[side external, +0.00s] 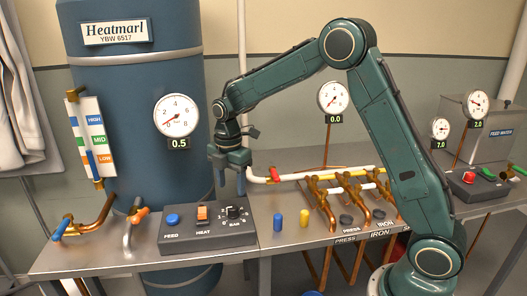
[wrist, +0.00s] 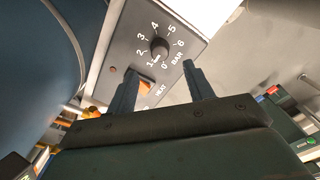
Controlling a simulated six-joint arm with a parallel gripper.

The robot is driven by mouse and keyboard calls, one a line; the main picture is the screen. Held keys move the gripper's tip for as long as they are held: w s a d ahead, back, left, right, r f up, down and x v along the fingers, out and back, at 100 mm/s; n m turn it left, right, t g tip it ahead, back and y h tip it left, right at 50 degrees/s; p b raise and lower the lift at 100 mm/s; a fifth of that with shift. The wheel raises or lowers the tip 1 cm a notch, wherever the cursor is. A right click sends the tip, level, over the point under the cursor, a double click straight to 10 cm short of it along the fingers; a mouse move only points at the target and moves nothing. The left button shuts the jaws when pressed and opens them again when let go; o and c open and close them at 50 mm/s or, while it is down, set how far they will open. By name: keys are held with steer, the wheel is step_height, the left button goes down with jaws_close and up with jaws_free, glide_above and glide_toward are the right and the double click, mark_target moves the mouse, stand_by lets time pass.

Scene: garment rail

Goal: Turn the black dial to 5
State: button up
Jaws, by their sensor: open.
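The black dial (side external: 233,212) is a small round knob on the right of the dark control box (side external: 190,238). In the wrist view the dial (wrist: 160,48) sits inside a printed scale from 0 to 6 marked BAR. Its pale pointer mark appears to face the low end, near 1 and 0. My gripper (side external: 231,190) is open and empty above the dial, fingers pointing down. In the wrist view my gripper's fingertips (wrist: 160,69) are apart, one to each side below the dial, not touching it. The boiler gauge (side external: 177,114) displays 0.5.
The orange HEAT switch (side external: 202,213) is just left of the dial, with the blue FEED button (side external: 173,219) beyond it. Blue and yellow pegs (side external: 304,218) stand right of the box. Brass valves (side external: 320,195) and pipes lie farther right. The blue boiler (side external: 140,150) rises behind.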

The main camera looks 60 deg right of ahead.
mark_target(233, 207)
step_height(233, 207, down, 8)
steer(key=shift+r, duration=0.15)
stand_by(0.3)
steer(key=c, duration=1)
steer(key=shift+o, duration=0.2)
